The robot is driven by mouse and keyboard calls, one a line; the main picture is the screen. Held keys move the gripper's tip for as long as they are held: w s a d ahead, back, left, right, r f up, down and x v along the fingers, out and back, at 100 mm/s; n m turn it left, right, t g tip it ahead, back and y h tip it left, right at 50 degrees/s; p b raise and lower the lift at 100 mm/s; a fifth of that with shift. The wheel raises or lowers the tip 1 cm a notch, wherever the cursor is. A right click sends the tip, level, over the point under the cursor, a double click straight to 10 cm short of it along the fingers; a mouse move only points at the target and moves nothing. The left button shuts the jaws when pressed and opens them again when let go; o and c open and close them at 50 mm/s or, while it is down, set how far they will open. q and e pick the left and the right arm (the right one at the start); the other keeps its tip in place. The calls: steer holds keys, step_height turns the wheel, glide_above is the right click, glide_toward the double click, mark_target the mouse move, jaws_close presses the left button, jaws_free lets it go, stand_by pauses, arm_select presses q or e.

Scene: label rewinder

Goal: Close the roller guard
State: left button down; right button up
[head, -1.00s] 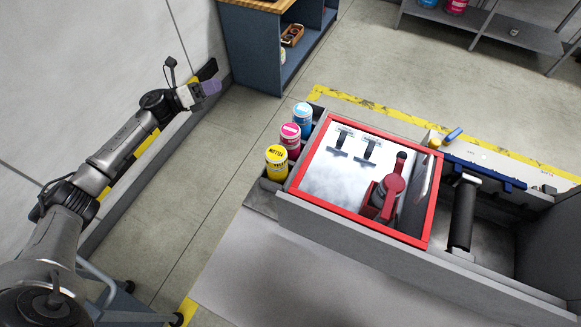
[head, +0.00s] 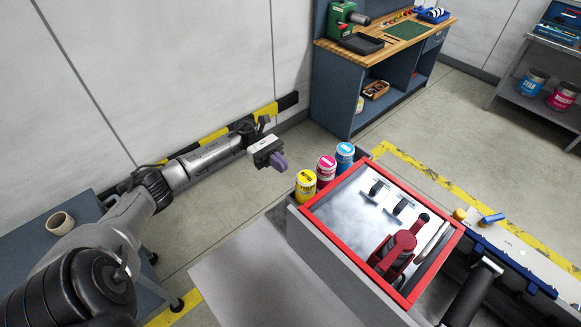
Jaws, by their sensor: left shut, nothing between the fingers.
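The label rewinder (head: 340,262) stands at the lower right of the head view. A red frame (head: 337,247) surrounds its shiny top panel, which carries two black T-shaped handles and a red lever-like part (head: 397,250). Right of the frame, a black roller (head: 470,294) shows partly, cut off by the bottom edge. I cannot tell for certain which part is the roller guard; the red-framed panel may be it. My left gripper (head: 279,162), with purple fingers, is shut and empty in the air, left of and apart from the machine. My right gripper is out of view.
Yellow (head: 305,184), magenta (head: 326,169) and cyan (head: 345,155) ink jars stand along the machine's far-left side. A workbench (head: 345,95) stands behind. A blue cart (head: 70,231) with a cup (head: 60,223) is at left. Floor between the gripper and machine looks clear.

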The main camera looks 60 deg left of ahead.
arm_select(q)
steer(key=p, duration=0.5)
glide_toward(351, 223)
steer(key=a, duration=0.5)
steer(key=shift+s+f, duration=0.25)
steer(key=shift+s, duration=0.15)
steer(key=shift+w+d+f, duration=0.1)
steer(key=shift+d+f, duration=0.05)
steer(key=shift+d, duration=0.65)
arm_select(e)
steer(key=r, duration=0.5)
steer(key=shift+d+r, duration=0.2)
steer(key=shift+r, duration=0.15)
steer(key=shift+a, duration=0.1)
